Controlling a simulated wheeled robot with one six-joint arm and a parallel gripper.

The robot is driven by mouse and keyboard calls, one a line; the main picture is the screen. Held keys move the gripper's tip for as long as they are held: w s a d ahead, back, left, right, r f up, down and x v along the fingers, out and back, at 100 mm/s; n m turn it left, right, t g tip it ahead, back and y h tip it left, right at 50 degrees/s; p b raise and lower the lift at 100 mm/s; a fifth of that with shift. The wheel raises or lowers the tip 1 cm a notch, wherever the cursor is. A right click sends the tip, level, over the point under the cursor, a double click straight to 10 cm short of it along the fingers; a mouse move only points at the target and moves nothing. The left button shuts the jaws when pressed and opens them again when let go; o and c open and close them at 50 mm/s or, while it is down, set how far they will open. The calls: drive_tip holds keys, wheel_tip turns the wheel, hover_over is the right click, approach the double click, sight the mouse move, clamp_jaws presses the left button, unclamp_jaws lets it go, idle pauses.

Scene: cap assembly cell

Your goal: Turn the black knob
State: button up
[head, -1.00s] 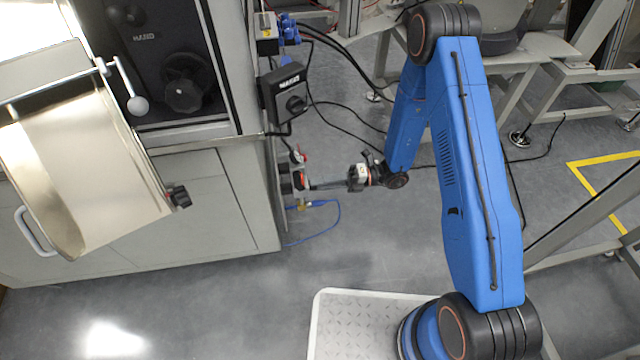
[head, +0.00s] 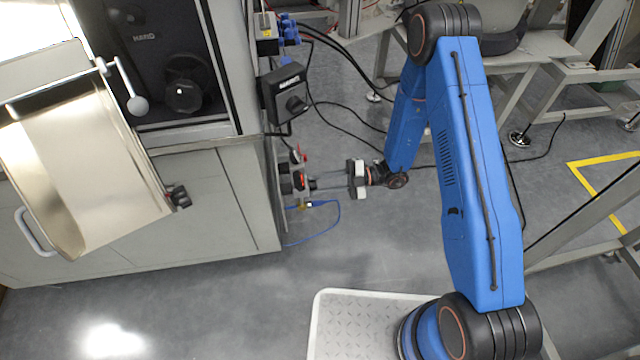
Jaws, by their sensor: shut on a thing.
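My gripper (head: 318,183) reaches left from the blue arm to the side of the grey cabinet (head: 195,200). Its two long fingers show one above the other with a gap between them. Their tips are closed on a small black knob (head: 312,184) that sticks out beside a red-ringed part (head: 300,180) on the cabinet's side. The knob is small here and partly hidden by the fingertips, so its angle cannot be read.
A black switch box (head: 284,92) with its own dark dial sits above on the cabinet's side. A red-tipped fitting (head: 300,156) is just above my gripper. A blue hose (head: 325,204) and black cables hang close by. Open floor lies below.

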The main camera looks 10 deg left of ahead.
drive_tip(key=shift+m, duration=0.9)
drive_tip(key=o, duration=1)
drive_tip(key=shift+o, duration=0.2)
drive_tip(key=shift+d, duration=0.1)
drive_tip(key=v, duration=1.7)
drive_tip(key=shift+w+d, duration=0.1)
drive_tip(key=shift+d, duration=0.05)
drive_tip(key=shift+r, duration=0.1)
